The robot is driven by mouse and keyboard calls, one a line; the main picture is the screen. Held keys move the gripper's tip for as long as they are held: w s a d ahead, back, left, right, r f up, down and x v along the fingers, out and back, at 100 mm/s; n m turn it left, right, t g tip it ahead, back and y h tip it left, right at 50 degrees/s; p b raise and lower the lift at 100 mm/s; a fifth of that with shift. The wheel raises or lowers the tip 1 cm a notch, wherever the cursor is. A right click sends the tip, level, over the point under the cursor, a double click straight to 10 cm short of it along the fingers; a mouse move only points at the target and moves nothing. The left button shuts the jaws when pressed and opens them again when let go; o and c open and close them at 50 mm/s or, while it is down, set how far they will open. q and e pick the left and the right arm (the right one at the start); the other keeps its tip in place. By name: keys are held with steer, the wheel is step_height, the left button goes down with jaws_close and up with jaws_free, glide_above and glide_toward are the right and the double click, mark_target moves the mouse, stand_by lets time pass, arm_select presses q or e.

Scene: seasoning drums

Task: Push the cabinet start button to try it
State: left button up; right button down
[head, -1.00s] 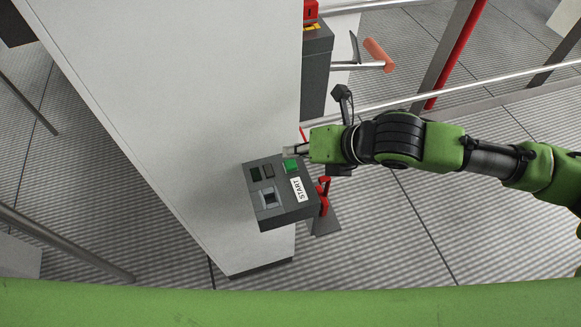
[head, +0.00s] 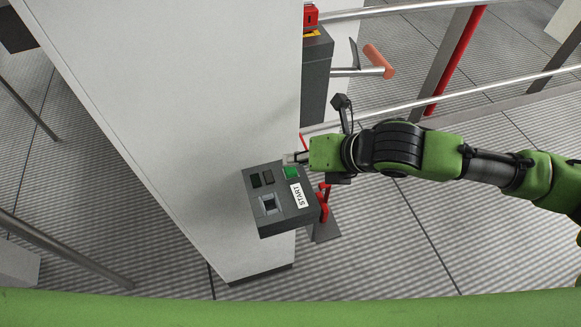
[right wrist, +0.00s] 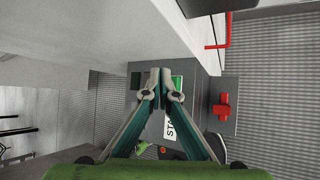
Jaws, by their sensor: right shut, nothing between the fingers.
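The grey control box (head: 264,222) is fixed to the pale cabinet (head: 190,110). The green start button (head: 291,172) is on its face, above the white START label (head: 301,195). My right gripper (head: 291,158) is shut and empty, its tips just above the green button in the head view. In the right wrist view the closed fingertips (right wrist: 161,72) lie over the box, with part of the green button (right wrist: 177,81) showing to their right. I cannot tell whether the tips touch the button. My left gripper is not in view.
A red handle (head: 323,200) sits just right of the box. Metal rails (head: 440,98) and a lever with an orange grip (head: 377,62) stand behind my right arm. Two dark buttons and a switch (head: 269,203) share the box face. Open floor lies to the lower right.

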mark_target(294, 171)
stand_by(0.5)
steer(key=shift+f, duration=0.45)
steer(key=shift+f, duration=0.5)
stand_by(0.5)
steer(key=shift+r, duration=0.1)
steer(key=shift+r+p, duration=0.85)
steer(key=shift+p, duration=0.15)
step_height(294, 171, up, 5)
steer(key=p, duration=0.5)
steer(key=shift+r, duration=0.1)
